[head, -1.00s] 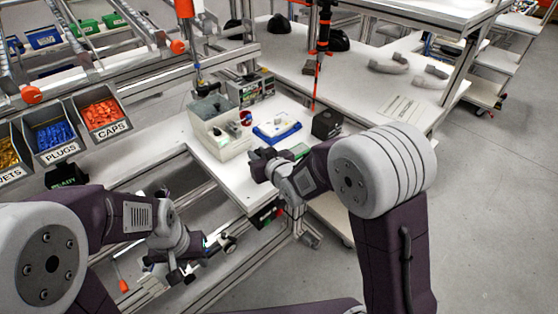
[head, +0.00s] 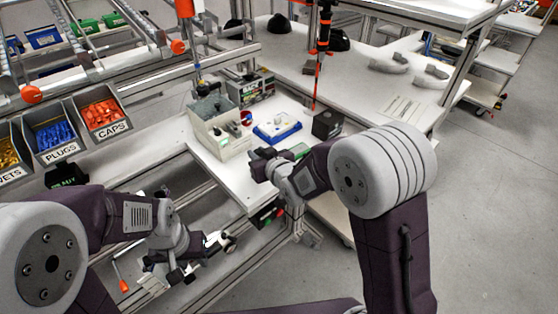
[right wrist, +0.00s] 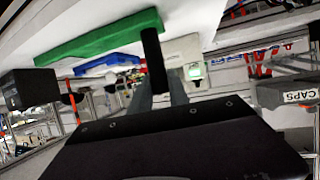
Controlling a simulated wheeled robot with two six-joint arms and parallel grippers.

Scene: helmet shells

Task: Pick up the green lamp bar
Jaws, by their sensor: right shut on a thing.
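The green lamp bar (right wrist: 95,40) crosses the upper left of the right wrist view. Its right end is at my right gripper's black finger (right wrist: 155,62). In the head view a small part of the green bar (head: 300,150) shows behind my right arm. My right gripper (head: 263,157) is shut on the bar, low over the white table's front part; the second finger is hard to make out. My left gripper (head: 205,258) is open and empty, with its fingers apart, below and left of the white table.
Label bins of caps (head: 103,115) and plugs (head: 55,135) are at left. Open floor lies at right.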

